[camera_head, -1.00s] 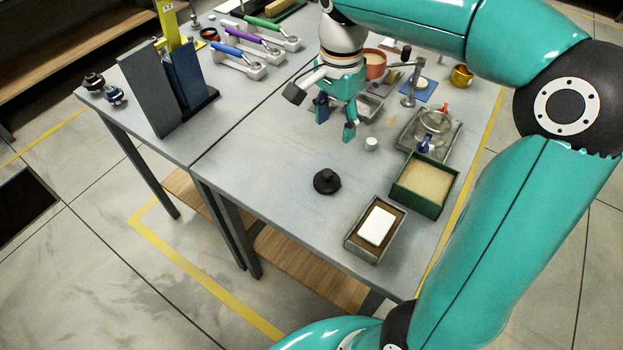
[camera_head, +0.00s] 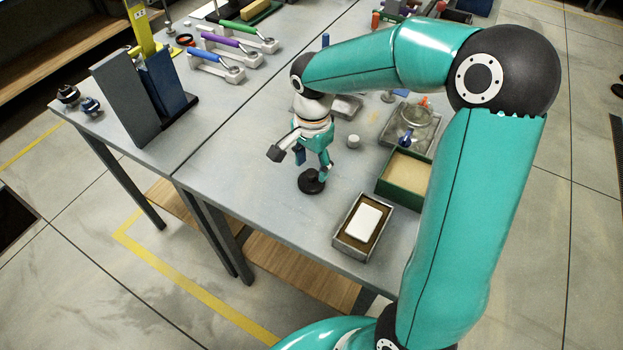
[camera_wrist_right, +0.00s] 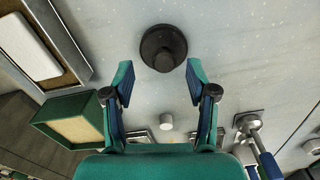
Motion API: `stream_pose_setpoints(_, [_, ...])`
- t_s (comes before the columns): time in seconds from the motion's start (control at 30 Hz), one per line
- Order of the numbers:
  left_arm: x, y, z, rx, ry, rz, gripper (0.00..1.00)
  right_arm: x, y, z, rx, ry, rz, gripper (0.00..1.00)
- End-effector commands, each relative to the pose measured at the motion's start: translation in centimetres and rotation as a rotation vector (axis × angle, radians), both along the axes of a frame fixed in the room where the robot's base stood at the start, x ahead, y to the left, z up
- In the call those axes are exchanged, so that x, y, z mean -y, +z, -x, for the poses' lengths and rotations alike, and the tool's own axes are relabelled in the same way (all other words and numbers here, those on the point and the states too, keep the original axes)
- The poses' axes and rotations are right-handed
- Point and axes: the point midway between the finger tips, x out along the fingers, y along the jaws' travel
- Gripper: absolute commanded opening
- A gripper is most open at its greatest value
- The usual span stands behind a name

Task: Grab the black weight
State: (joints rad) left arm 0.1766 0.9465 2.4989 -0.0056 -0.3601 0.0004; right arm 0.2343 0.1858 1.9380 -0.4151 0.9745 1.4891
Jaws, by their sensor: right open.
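The black weight (camera_head: 311,182) is a round disc with a knob on top, standing on the grey table (camera_head: 270,215). My right gripper (camera_head: 312,170) is just above and behind it in the head view, partly in front of it. In the right wrist view the weight (camera_wrist_right: 163,48) lies just beyond the fingertips, roughly centred between the two fingers. My right gripper (camera_wrist_right: 160,75) is open and nothing is between its fingers. My left gripper is not in view.
A metal tray with a white block (camera_head: 364,223) stands right of the weight. A green box of sand (camera_head: 405,172) and a small white cylinder (camera_head: 353,141) are behind it. Grey and blue upright plates (camera_head: 125,100) stand at left. Table left of the weight is clear.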

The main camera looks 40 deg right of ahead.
Motion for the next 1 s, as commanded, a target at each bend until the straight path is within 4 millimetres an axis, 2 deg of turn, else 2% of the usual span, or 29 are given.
stream_pose_setpoints(0.23, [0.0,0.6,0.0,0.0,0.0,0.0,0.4,0.2,-3.4,-0.5,-0.004,0.001,-0.002,0.57])
stream_pose_setpoints(0.57, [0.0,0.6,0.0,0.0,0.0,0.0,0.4,0.3,-4.0,-0.5,0.0,0.001,-0.001,0.56])
stream_pose_setpoints(0.9, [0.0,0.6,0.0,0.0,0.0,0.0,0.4,0.2,-4.1,-0.5,-0.001,0.001,-0.001,0.0])
stream_pose_setpoints(1.0, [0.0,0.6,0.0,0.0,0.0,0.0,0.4,0.2,-4.1,-0.5,-0.001,0.001,-0.001,0.0])
